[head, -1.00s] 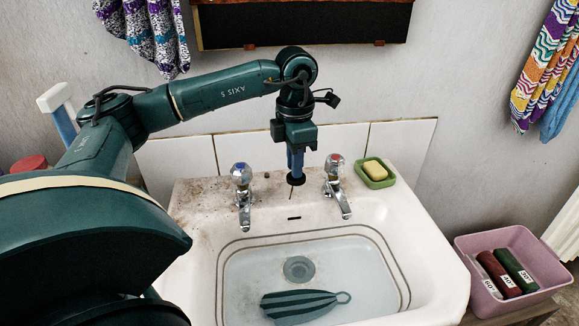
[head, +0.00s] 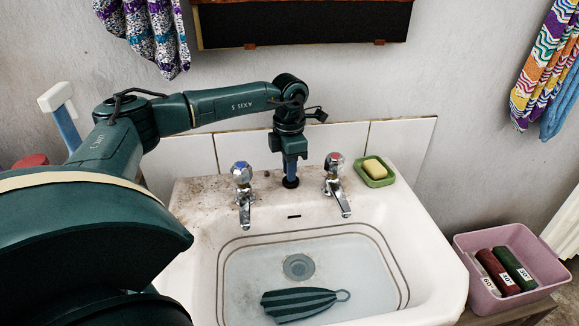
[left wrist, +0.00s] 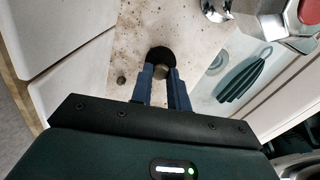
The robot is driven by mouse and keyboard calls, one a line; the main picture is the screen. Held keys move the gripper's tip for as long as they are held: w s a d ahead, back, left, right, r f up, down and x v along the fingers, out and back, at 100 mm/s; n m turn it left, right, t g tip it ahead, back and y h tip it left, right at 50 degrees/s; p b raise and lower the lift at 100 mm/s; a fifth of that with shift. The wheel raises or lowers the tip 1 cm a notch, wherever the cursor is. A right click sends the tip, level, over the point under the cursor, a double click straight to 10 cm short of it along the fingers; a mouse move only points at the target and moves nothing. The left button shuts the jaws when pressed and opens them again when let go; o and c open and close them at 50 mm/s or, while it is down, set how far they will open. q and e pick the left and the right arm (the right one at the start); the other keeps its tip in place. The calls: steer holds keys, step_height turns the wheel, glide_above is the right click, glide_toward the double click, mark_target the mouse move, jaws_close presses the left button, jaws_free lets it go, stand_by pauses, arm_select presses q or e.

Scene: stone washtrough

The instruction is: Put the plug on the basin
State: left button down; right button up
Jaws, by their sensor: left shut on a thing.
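The black plug (head: 290,183) is at the back ledge of the white basin (head: 430,255), between the two taps. My left gripper (head: 290,175) points straight down and is shut on the plug. In the left wrist view the plug (left wrist: 160,54) shows as a dark disc with a paler knob between the blue fingers (left wrist: 162,80). The plug is at or very near the ledge; I cannot tell whether it touches. The basin's drain (head: 299,267) is uncovered on its floor. My right gripper is not in view.
A blue-marked tap (head: 243,190) and a red-marked tap (head: 336,183) flank the gripper closely. A green soap dish (head: 376,177) is at the back right. A striped dark bag-like thing (head: 300,304) lies in the basin. A pink tub (head: 460,245) stands to the right.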

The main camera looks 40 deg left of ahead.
arm_select(q)
steer(key=shift+f, duration=0.2)
steer(key=c, duration=1.3)
jaws_free()
steer(key=shift+r, duration=0.1)
steer(key=shift+c, duration=0.2)
step_height(320, 180, up, 12)
steer(key=shift+r, duration=0.2)
